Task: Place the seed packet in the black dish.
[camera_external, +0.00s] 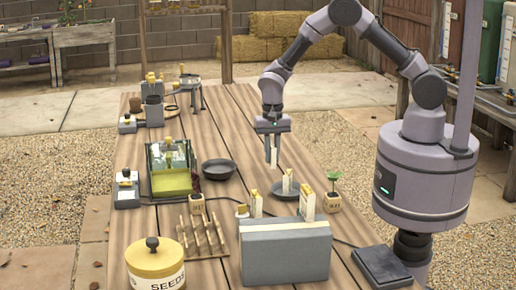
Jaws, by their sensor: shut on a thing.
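My gripper (271,158) points down above the right side of the table, behind the small dark dish. It is shut on a thin, pale thing, seen nearly edge-on, that looks like the seed packet; the fingers hide most of it. A round black dish (219,169) lies left of my gripper, apart from it, and looks empty. A smaller dark dish (285,194) lies in front of my gripper, with a white and yellow upright piece (287,181) at it; I cannot tell whether this stands inside or behind.
A grey box (285,255), a wooden rack (203,238), a yellow-lidded seed tin (155,268) and a glass tank (171,172) crowd the near and left table. A small potted plant (333,200) stands at the right. The far right tabletop (235,110) is clear.

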